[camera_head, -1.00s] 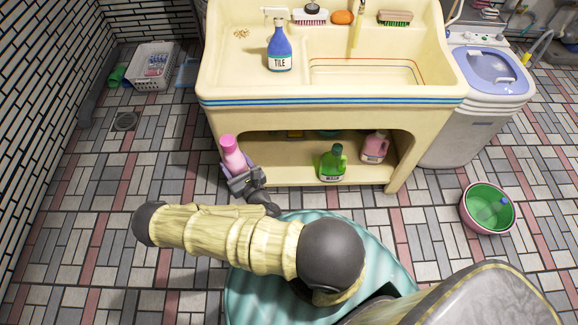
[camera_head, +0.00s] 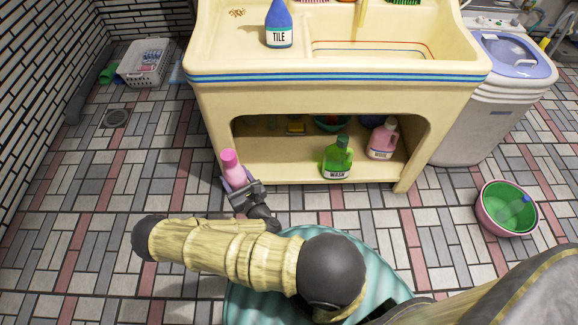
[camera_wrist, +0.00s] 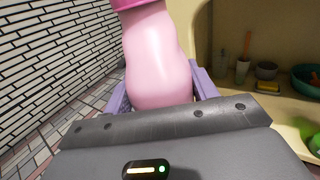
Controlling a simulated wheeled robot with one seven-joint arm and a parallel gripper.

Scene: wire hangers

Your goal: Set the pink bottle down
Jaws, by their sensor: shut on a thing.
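The pink bottle (camera_head: 231,166) has a bright pink cap and a paler body. My gripper (camera_head: 237,181) is shut on it and holds it nearly upright, leaning slightly, in front of the left end of the sink cabinet. In the wrist view the bottle (camera_wrist: 155,62) stands between the two purple fingers (camera_wrist: 160,92); its base is hidden behind my gripper's body. I cannot tell how high its base is above the floor.
The cream sink cabinet (camera_head: 330,95) has an open lower shelf (camera_head: 280,172). A green bottle (camera_head: 337,160) and a pink jug (camera_head: 382,138) stand on its right half; small items sit further back. A green basin (camera_head: 507,207) is on the floor at right.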

